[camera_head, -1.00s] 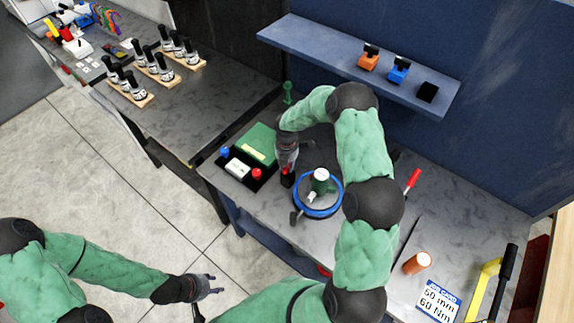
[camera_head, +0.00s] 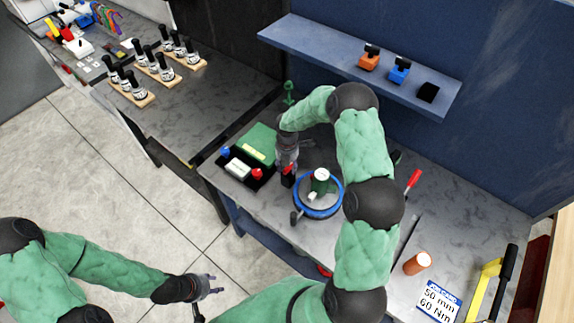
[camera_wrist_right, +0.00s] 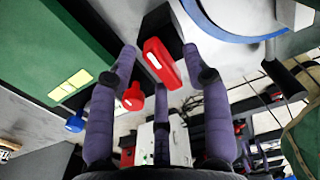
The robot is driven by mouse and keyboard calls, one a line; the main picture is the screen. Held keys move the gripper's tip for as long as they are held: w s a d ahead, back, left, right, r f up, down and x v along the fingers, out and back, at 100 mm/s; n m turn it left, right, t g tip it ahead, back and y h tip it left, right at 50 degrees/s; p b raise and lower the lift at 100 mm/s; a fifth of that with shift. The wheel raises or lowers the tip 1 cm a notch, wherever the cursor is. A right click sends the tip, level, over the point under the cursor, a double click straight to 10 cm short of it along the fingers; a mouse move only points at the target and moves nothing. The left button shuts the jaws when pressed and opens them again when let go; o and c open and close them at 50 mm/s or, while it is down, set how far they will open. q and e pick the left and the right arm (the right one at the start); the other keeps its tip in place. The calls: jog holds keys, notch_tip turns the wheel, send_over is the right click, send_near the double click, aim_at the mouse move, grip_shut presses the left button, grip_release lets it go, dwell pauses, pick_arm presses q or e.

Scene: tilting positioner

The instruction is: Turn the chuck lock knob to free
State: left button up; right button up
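The chuck lock knob looks to be the red bar-shaped knob (camera_head: 289,169) with a white mark, on a black block (camera_head: 287,181) beside the blue-ringed positioner (camera_head: 318,212). In the right wrist view the red knob (camera_wrist_right: 163,62) lies between the fingertips, its bar slanted. My right gripper (camera_wrist_right: 160,58) is open around it, with visible gaps at both side fingers. In the head view the right gripper (camera_head: 287,162) is directly above the knob. My left gripper (camera_head: 214,284) is open and empty over the floor, away from the bench.
A green box (camera_head: 257,141) and a black tray with blue and red buttons (camera_head: 257,174) stand left of the knob. A red-handled tool (camera_head: 413,180), an orange cylinder (camera_head: 417,263) and a sign (camera_head: 438,301) lie to the right. A blue shelf (camera_head: 330,55) is behind.

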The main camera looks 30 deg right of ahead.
notch_tip(320, 180, up, 12)
dwell(0.6)
dwell(0.5)
